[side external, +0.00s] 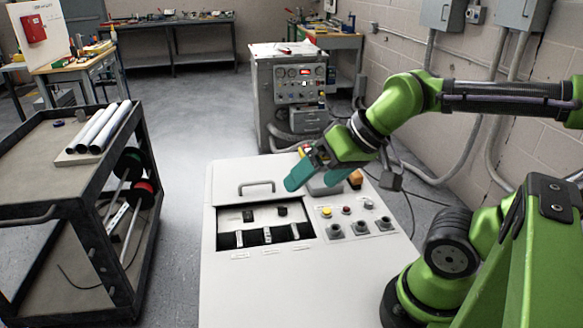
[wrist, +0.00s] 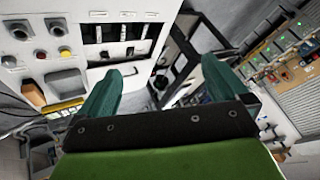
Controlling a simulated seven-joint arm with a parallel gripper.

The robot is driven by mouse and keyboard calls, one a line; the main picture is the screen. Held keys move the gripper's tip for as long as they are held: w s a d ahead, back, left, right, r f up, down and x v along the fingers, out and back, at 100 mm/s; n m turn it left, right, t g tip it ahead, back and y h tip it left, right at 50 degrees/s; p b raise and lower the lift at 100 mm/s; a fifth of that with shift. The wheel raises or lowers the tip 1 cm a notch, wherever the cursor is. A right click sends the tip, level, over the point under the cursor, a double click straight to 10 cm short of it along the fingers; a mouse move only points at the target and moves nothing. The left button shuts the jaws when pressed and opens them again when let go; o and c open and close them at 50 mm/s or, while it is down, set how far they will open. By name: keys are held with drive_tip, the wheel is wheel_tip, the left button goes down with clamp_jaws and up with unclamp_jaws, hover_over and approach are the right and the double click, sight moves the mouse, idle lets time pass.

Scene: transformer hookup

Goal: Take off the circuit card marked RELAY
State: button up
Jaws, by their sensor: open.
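The white cabinet (side external: 305,285) has an open bay (side external: 265,224) in its top with several dark and pale parts in it, likely the circuit cards. Small labels (side external: 271,251) lie along the bay's front edge, too small to read, so I cannot tell which card is RELAY. My gripper (side external: 325,182) is open and empty, above the cabinet's back right part, apart from the bay. In the wrist view its two teal fingers (wrist: 164,84) are spread, and the bay (wrist: 118,42) shows at upper left, beyond the fingers.
A handle (side external: 257,185) stands behind the bay. Buttons and grey sockets (side external: 360,228) sit to its right. A black cart (side external: 70,205) with white tubes (side external: 97,132) stands at left. A grey control unit (side external: 290,90) stands behind. Floor between cart and cabinet is clear.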

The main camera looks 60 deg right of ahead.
drive_tip(key=shift+c, duration=0.5)
drive_tip(key=shift+f, duration=0.15)
drive_tip(key=shift+c, duration=1.1)
drive_tip(key=w+f+g, duration=0.2)
drive_tip(key=w, duration=0.1)
drive_tip(key=w+f+g, duration=0.1)
drive_tip(key=w+f, duration=0.1)
drive_tip(key=shift+w+d+f+m, duration=0.1)
drive_tip(key=shift+w+d+m, duration=0.1)
drive_tip(key=shift+d+m, duration=0.15)
drive_tip(key=c, duration=0.6)
drive_tip(key=m+g+h, duration=0.2)
drive_tip(key=m+g, duration=0.2)
hover_over(269, 242)
wheel_tip(269, 242, down, 8)
drive_tip(key=shift+c, duration=0.2)
wheel_tip(269, 242, down, 16)
drive_tip(key=shift+f, duration=0.15)
drive_tip(key=c, duration=0.8)
drive_tip(key=o, duration=0.8)
